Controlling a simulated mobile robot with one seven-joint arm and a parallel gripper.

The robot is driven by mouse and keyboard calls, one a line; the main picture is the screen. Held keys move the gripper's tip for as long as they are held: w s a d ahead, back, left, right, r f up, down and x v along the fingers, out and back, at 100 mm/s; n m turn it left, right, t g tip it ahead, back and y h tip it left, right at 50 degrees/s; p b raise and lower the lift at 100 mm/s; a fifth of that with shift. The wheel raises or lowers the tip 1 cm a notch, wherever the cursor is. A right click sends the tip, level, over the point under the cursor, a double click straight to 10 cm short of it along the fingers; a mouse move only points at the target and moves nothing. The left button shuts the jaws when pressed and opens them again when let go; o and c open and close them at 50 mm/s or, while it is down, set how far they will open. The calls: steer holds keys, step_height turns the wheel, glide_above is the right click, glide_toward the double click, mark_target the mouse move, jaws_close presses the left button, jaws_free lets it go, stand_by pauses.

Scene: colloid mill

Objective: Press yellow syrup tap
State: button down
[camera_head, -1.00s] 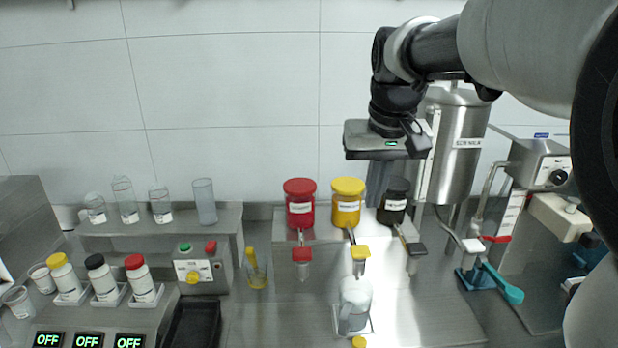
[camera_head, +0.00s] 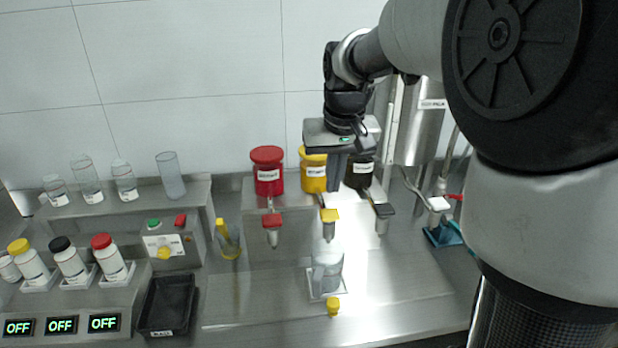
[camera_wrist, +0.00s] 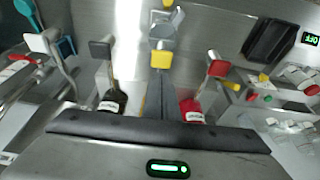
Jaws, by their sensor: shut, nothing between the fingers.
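The yellow syrup tap (camera_head: 329,216) juts out below the yellow syrup jar (camera_head: 314,176), on the front of a steel ledge. A clear pitcher (camera_head: 327,270) stands beneath it on a pale square. My gripper (camera_head: 335,205) points down in front of the yellow jar, its fingers together with nothing between them. Its tips appear just above the tap in the head view; I cannot tell if they touch. In the wrist view the yellow tap (camera_wrist: 161,59) lies just beyond my fingertips (camera_wrist: 160,78), with the pitcher (camera_wrist: 165,25) behind it.
The red tap (camera_head: 272,222) is to the left and the black tap (camera_head: 384,210) to the right, both close by. A small yellow object (camera_head: 333,307) lies before the pitcher. A steel cylinder (camera_head: 420,120) stands at the right, partly behind my arm.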

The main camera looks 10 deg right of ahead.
mark_target(331, 215)
steer(key=x, duration=0.4)
steer(key=s+x, duration=0.1)
steer(key=x, duration=0.1)
steer(key=shift+f, duration=0.15)
steer(key=shift+f, duration=0.15)
steer(key=shift+f+b, duration=0.85)
steer(key=shift+f, duration=0.1)
steer(key=shift+s+r, duration=0.1)
steer(key=shift+s, duration=0.05)
step_height(331, 215, up, 6)
steer(key=p, duration=0.4)
steer(key=shift+f, duration=0.2)
steer(key=v, duration=0.8)
steer(key=shift+s+r, duration=0.15)
steer(key=shift+r, duration=0.25)
